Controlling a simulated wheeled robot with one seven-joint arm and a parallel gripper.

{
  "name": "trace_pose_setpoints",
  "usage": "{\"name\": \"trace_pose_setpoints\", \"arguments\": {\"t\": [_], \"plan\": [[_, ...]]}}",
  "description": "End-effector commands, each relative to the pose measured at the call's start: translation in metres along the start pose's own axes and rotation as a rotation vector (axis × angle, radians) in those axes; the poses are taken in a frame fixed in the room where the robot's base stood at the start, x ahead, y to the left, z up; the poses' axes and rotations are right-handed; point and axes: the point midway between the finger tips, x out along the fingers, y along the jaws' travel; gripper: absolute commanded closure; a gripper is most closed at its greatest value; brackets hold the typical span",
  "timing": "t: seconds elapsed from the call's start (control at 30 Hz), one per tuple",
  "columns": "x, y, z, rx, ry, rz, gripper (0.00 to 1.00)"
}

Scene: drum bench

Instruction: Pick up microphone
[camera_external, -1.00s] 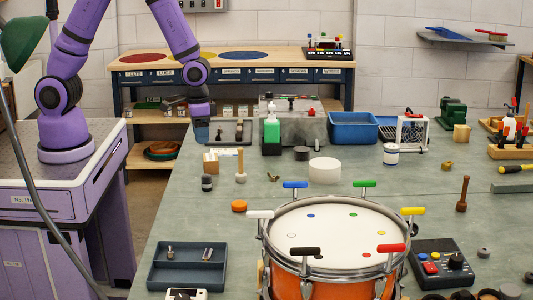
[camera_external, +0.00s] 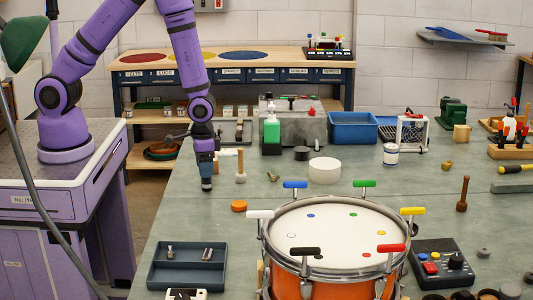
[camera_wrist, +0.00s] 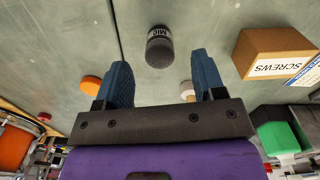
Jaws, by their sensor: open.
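The microphone (camera_wrist: 159,47) is a small dark cylinder with a light band marked MIC. In the wrist view it stands ahead of the gap between my fingertips, near the middle. My gripper (camera_wrist: 161,66) is open, with a blue finger on each side and nothing between them. In the external view my gripper (camera_external: 206,157) points down right over the microphone (camera_external: 206,184), whose lower part shows on the bench. The fingers partly cover its top there, and I cannot tell the exact height left between them.
A box labelled SCREWS (camera_wrist: 268,52) stands right of the microphone in the wrist view. An orange disc (camera_external: 239,206) lies close by on the bench. A wooden-handled tool (camera_external: 241,166) stands just right of my gripper. The drum (camera_external: 333,220) and a blue tray (camera_external: 187,266) are nearer the camera.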

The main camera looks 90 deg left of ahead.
Motion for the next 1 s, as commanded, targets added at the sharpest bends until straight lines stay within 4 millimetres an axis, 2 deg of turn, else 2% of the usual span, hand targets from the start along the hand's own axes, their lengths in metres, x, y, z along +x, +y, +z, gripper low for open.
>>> {"name": "trace_pose_setpoints", "arguments": {"t": [0.1,0.3,0.63,0.67,0.87,0.9,1.0], "plan": [[0.017,0.001,-0.002,0.0,-0.004,-0.001,0.37],[0.037,0.001,-0.003,-0.001,-0.002,-0.001,0.37],[0.042,0.001,-0.003,-0.001,-0.001,0.0,0.37],[0.042,0.001,-0.003,-0.001,-0.001,0.0,0.41],[0.042,0.001,-0.003,0.0,-0.001,0.0,0.87],[0.042,0.001,-0.003,0.0,-0.001,0.0,0.91],[0.042,0.001,-0.003,0.0,-0.001,0.0,0.91]]}}
